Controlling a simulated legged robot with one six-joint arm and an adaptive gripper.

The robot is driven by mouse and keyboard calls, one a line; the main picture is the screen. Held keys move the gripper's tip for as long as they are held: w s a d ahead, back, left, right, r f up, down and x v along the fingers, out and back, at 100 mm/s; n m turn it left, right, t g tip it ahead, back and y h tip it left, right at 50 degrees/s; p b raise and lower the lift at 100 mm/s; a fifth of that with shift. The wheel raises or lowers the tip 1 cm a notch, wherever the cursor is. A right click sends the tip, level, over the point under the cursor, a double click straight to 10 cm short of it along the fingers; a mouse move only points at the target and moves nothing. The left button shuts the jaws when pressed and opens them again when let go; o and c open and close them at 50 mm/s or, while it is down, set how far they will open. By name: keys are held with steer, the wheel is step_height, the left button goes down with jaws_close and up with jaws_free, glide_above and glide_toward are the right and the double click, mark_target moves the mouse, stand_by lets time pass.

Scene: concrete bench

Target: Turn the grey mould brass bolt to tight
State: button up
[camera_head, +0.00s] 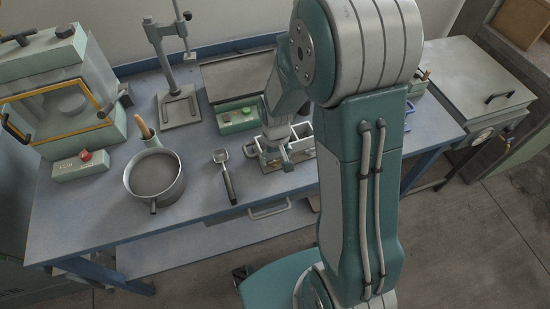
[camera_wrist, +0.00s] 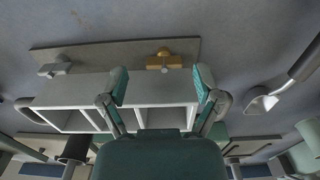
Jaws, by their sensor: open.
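The grey mould (camera_wrist: 92,88) is an open-topped frame with square compartments, standing by a flat base plate (camera_wrist: 110,53) on the bench. The brass bolt (camera_wrist: 163,59) has a wing-like head and sits on the plate beside the mould. A similar grey bolt (camera_wrist: 54,67) is at the plate's other end. My gripper (camera_wrist: 162,80) is open, its two teal-padded fingers apart over the mould's near compartment, with the brass bolt just beyond and between the fingertips. In the head view my gripper (camera_head: 270,150) is over the mould (camera_head: 301,140) and hides the brass bolt.
A scoop (camera_head: 227,176) lies left of the mould, with a pot (camera_head: 156,172) further left. A metal stand (camera_head: 180,108) and a switch box (camera_head: 80,166) are farther left. The bench front left is clear.

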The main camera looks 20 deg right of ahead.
steer(key=shift+f, duration=0.5)
steer(key=shift+a, duration=0.3)
steer(key=shift+c, duration=0.6)
steer(key=c, duration=1)
steer(key=shift+d, duration=0.1)
steer(key=m, duration=0.4)
steer(key=shift+s+m, duration=0.1)
steer(key=shift+m, duration=0.2)
